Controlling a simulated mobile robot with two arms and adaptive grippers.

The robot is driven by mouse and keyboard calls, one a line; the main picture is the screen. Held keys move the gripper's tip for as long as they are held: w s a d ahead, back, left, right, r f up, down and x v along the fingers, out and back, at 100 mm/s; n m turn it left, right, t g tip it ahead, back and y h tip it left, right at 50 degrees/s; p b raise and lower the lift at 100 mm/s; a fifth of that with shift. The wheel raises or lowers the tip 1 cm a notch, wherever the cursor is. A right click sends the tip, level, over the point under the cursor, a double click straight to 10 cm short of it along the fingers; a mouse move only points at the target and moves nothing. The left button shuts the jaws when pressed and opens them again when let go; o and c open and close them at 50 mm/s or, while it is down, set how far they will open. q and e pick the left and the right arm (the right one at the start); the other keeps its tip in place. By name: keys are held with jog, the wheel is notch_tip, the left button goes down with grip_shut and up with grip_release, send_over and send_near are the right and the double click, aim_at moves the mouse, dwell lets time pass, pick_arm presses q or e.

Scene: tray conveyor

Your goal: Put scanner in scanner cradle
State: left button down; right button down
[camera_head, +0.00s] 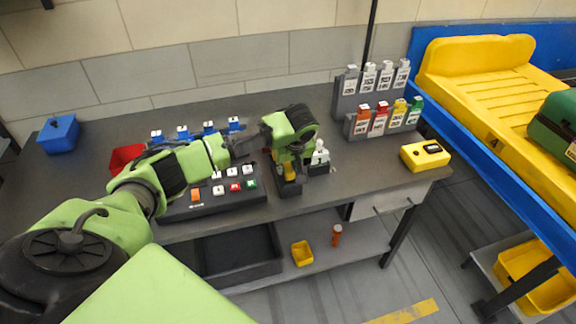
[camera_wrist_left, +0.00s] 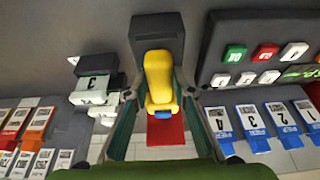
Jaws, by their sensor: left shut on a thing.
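The yellow scanner (camera_wrist_left: 158,75) is between the fingers of my left gripper (camera_wrist_left: 160,112), which is shut on it. In the head view the scanner (camera_head: 290,172) shows below my left gripper (camera_head: 287,165), partly hidden by it. The dark scanner cradle (camera_wrist_left: 157,25) is at the top of the left wrist view, and the scanner's far end overlaps it. In the head view the cradle (camera_head: 288,189) stands near the bench's front edge, directly under the scanner. I cannot tell whether the scanner is fully seated. My right gripper is not in view.
A button panel (camera_head: 218,202) lies left of the cradle, and a small white-topped device (camera_head: 320,158) stands close on its right. A rack of coloured tags (camera_head: 352,125) stands behind. A yellow box (camera_head: 425,154) sits at the bench's right end, beside the blue conveyor (camera_head: 470,162).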

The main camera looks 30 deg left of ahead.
pick_arm(q)
jog(key=shift+f, duration=0.4)
jog(key=c, duration=1.7)
grip_release()
jog(key=shift+f, duration=0.1)
